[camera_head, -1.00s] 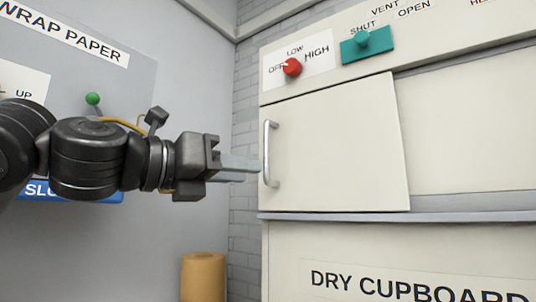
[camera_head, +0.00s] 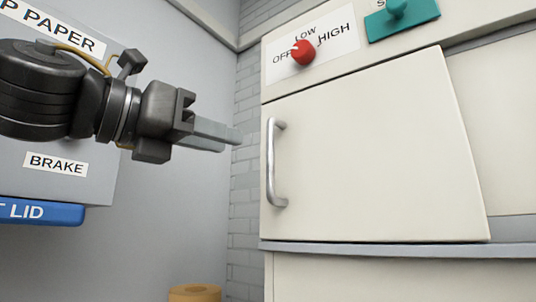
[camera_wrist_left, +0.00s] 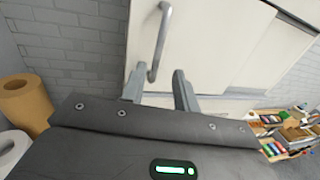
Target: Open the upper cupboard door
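The upper cupboard door (camera_head: 365,155) is a cream panel that looks shut in the head view. Its upright metal bar handle (camera_head: 271,165) is near the door's left edge. My left gripper (camera_head: 232,138) comes in from the left, level with the handle's upper half, its fingertips just left of it in the picture. In the left wrist view, the two fingers (camera_wrist_left: 159,88) are spread apart with nothing between them. The handle (camera_wrist_left: 160,42) is ahead of them, apart from the tips. My right gripper is in neither view.
A red knob (camera_head: 303,52) and a teal slider (camera_head: 402,17) are above the door. A ledge (camera_head: 380,249) runs below it. A grey panel with a blue bar (camera_head: 42,211) is at left. A brown roll (camera_wrist_left: 24,101) stands low left; crowded shelves (camera_wrist_left: 290,130) show at right.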

